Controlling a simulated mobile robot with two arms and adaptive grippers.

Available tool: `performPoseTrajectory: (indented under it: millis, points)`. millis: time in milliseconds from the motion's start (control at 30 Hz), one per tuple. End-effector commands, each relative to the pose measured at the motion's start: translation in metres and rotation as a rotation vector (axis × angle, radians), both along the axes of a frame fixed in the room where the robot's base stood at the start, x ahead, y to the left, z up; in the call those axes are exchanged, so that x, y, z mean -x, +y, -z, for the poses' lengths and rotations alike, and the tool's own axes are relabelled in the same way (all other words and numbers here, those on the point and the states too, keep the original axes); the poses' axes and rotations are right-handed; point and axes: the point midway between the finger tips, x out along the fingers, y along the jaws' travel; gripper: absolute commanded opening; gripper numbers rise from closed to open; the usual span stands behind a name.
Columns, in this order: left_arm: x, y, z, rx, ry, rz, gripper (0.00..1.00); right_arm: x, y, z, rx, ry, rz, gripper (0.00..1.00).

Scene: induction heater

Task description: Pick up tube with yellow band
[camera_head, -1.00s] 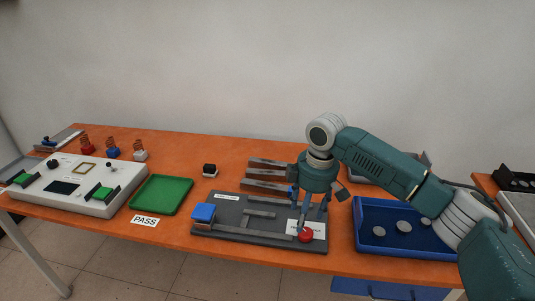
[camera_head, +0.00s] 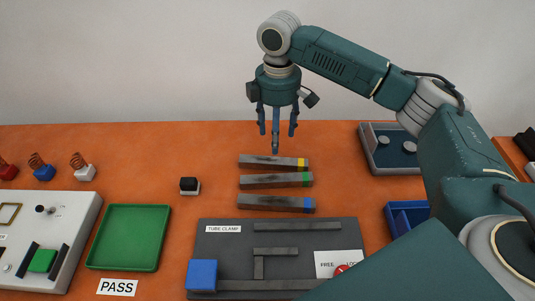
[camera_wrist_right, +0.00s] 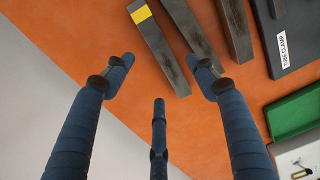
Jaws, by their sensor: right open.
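The tube with the yellow band (camera_head: 273,162) is a dark grey square bar lying on the orange table, farthest back of three parallel tubes. Its yellow band is at its right end in the head view. It also shows in the right wrist view (camera_wrist_right: 160,50), yellow end at the top. My right gripper (camera_head: 276,138) points down above and just behind this tube, fingers spread and empty. In the right wrist view the fingers (camera_wrist_right: 160,95) are apart, with the tube's near end between and beyond them. My left gripper is not in view.
A green-banded tube (camera_head: 275,181) and a blue-banded tube (camera_head: 275,203) lie in front. The tube clamp board (camera_head: 215,250) is nearer. Bare table lies behind the tubes.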

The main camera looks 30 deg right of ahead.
Motion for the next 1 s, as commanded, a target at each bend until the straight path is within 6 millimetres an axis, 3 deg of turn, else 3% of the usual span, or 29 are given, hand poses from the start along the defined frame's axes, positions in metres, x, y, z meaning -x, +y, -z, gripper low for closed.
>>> performPoseTrajectory:
  millis: [100, 267, 633, 967, 1000]
  points:
    - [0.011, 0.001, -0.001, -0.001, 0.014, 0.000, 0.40, 0.001, 0.000, 0.021, 0.001, 0.003, 0.001, 0.57]
    - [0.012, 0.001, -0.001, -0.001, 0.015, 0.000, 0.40, 0.000, -0.001, 0.038, 0.001, 0.002, 0.002, 0.57]
    - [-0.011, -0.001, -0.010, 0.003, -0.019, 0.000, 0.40, -0.004, 0.001, 0.082, 0.002, 0.003, 0.000, 0.57]
    - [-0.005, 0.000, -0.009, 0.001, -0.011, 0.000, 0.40, -0.005, 0.001, 0.092, 0.001, 0.000, 0.000, 0.57]
    - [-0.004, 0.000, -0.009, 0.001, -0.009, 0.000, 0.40, -0.005, 0.001, 0.092, 0.001, -0.001, 0.000, 0.53]
